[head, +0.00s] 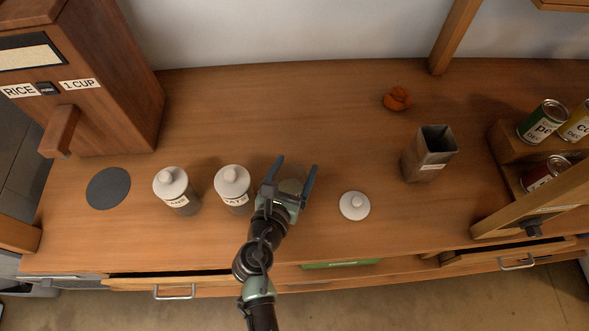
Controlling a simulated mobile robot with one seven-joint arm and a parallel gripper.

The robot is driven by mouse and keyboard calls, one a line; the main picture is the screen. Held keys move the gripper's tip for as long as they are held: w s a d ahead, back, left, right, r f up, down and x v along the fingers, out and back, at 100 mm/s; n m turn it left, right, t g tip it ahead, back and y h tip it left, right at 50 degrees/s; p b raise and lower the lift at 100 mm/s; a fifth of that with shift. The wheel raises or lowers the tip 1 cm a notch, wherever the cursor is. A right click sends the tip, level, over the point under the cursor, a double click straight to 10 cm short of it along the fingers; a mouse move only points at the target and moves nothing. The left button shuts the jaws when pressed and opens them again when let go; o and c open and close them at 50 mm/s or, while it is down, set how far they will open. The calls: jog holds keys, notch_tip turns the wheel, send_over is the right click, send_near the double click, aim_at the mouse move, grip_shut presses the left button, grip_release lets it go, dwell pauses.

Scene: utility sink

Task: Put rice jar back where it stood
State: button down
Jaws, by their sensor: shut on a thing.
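My gripper (297,165) is over the wooden counter, right of the middle of the two lidded jars. Its fingers are spread around a round, open-topped jar (291,187) and shut on it. I take this for the rice jar; its label is hidden, and I cannot tell whether it touches the counter. A white knobbed lid (355,205) lies on the counter to the right of my gripper. Two white-lidded jars, one on the left (177,191) and one nearer my gripper (233,188), stand upright with labels too small to read surely.
A wooden dispenser (110,85) marked RICE and 1 CUP stands at left, with a dark round mat (108,188) before it. A tall open tin (430,153) and an orange-brown lump (398,98) stand right. A can rack (507,165) fills the far right. The back middle is clear.

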jog(key=shift+f, duration=0.1)
grip_release()
